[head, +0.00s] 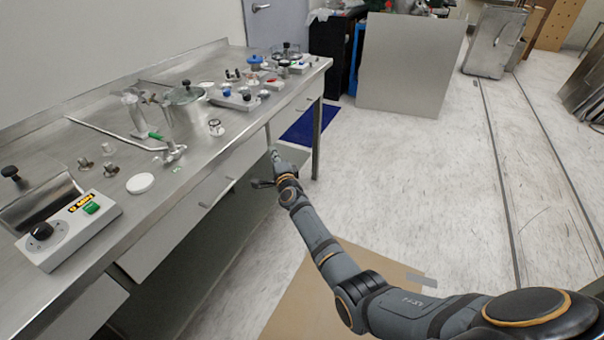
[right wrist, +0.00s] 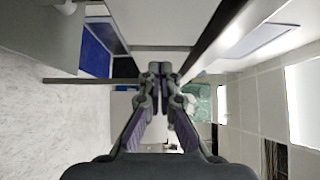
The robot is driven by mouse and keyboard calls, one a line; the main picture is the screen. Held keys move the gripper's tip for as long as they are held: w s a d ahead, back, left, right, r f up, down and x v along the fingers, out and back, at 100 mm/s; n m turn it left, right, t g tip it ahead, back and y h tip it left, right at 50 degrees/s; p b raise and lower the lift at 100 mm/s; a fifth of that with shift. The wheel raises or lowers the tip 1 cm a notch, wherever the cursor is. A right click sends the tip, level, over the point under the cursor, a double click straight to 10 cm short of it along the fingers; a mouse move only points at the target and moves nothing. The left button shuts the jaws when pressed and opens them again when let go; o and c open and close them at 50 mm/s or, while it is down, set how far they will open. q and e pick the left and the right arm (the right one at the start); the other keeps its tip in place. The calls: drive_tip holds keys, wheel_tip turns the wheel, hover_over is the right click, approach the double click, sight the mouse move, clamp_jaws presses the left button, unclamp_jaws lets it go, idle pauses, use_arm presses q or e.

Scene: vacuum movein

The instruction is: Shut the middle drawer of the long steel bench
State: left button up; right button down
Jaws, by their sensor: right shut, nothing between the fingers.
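The long steel bench (head: 110,166) runs along the left of the head view, with drawer fronts under its top. The middle drawer (head: 180,220) has a plain grey front with a bar handle (head: 217,194). I cannot tell from this angle how far it stands out. My right gripper (head: 274,152) is low beside the bench front, near the far end of that drawer. It is clear of the handle, and I cannot tell whether it touches the drawer. In the right wrist view my right gripper (right wrist: 160,72) has its fingers together with nothing between them. My left gripper is out of view.
Bench legs (head: 317,140) stand beyond my right gripper, near a blue mat (head: 310,124) on the floor. The floor to the right is mostly clear.

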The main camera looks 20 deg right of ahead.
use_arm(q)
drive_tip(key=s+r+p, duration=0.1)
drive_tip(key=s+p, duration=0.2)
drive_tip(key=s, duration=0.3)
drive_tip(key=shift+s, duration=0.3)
use_arm(e)
drive_tip(key=s, duration=0.9)
drive_tip(key=shift+a, duration=0.45)
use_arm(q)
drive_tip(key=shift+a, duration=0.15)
use_arm(e)
drive_tip(key=shift+f, duration=0.1)
